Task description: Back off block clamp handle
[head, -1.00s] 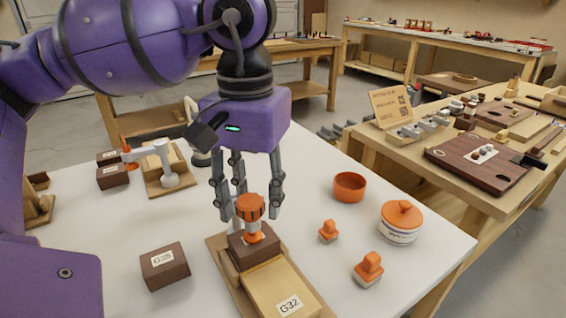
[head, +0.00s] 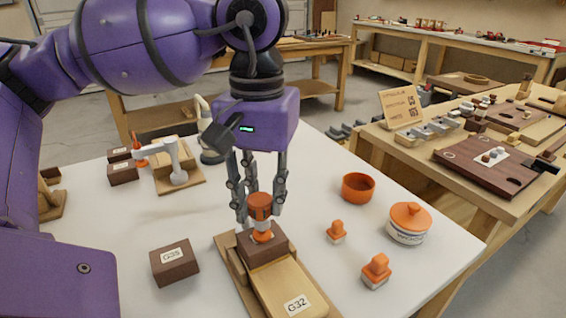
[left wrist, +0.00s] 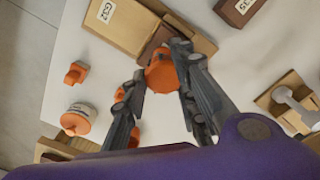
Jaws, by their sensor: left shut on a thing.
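The block clamp marked G32 (head: 288,283) lies on the white table, a light wood block on a wooden base with a dark brown block at its far end. Its orange clamp handle (head: 259,204) stands upright above the dark block, with an orange foot below it. My left gripper (head: 259,209) points down over the handle with its fingers around it, shut on it. In the left wrist view the handle (left wrist: 161,76) sits between the fingertips. The contact on the far side is hidden. My right gripper is not in view.
A dark block marked G35 (head: 174,264) lies left of the clamp. To the right are an orange bowl (head: 358,187), a lidded jar (head: 408,224) and two small orange-topped pieces (head: 376,271). Another clamp (head: 172,162) stands behind at the left.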

